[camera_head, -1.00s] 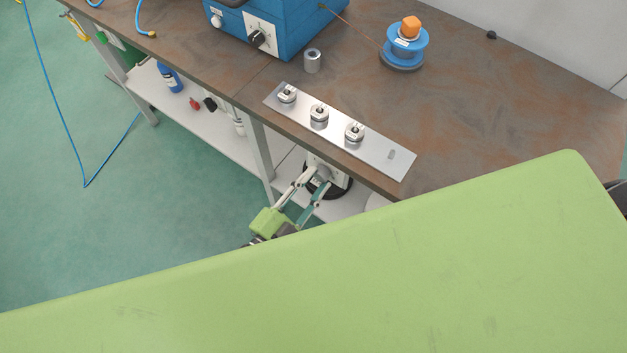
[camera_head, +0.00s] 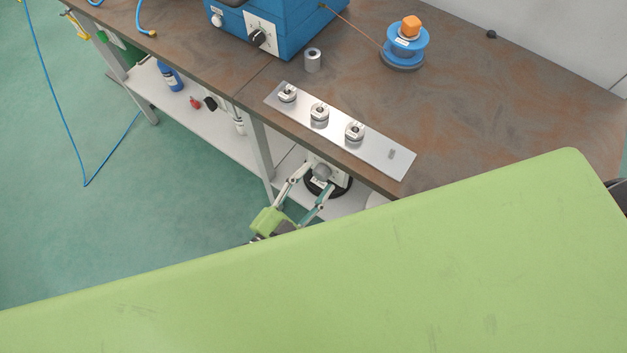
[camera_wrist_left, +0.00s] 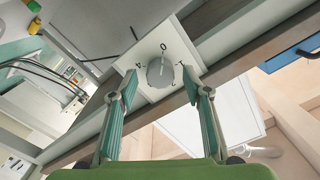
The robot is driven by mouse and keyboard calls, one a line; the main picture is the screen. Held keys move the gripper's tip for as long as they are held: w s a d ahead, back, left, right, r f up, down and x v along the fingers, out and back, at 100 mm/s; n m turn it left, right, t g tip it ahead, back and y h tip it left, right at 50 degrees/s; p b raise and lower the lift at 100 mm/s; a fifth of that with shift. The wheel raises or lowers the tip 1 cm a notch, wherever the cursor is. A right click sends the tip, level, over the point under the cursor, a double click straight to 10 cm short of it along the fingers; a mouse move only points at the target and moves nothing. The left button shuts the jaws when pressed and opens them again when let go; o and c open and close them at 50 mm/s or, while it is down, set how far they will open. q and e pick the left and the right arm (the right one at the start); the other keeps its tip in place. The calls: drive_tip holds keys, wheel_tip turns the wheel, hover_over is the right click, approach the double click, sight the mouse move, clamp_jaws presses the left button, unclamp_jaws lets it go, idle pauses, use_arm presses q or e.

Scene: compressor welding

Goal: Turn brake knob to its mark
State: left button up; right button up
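A grey round brake knob (camera_head: 322,172) sits on a white plate under the front edge of the workbench. In the left wrist view the knob (camera_wrist_left: 160,72) shows face-on, on a tilted white dial plate (camera_wrist_left: 150,93) with the figures 0, 1, 2 and 4 around it. I cannot make out clearly which figure the knob points to. My left gripper (camera_head: 319,177) is open, its fingers spread around the knob's sides. In the left wrist view the fingertips of this gripper (camera_wrist_left: 159,73) stand left and right of the knob with gaps. My right gripper is not in view.
A metal strip (camera_head: 374,153) with several fittings lies on the brown workbench (camera_head: 480,120) above the knob. A blue machine (camera_head: 290,30) and a blue spool (camera_head: 405,48) stand behind. A lower shelf (camera_head: 180,115) holds bottles. A large green surface fills the foreground.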

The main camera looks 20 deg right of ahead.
use_arm(q)
drive_tip(key=v, duration=1.2)
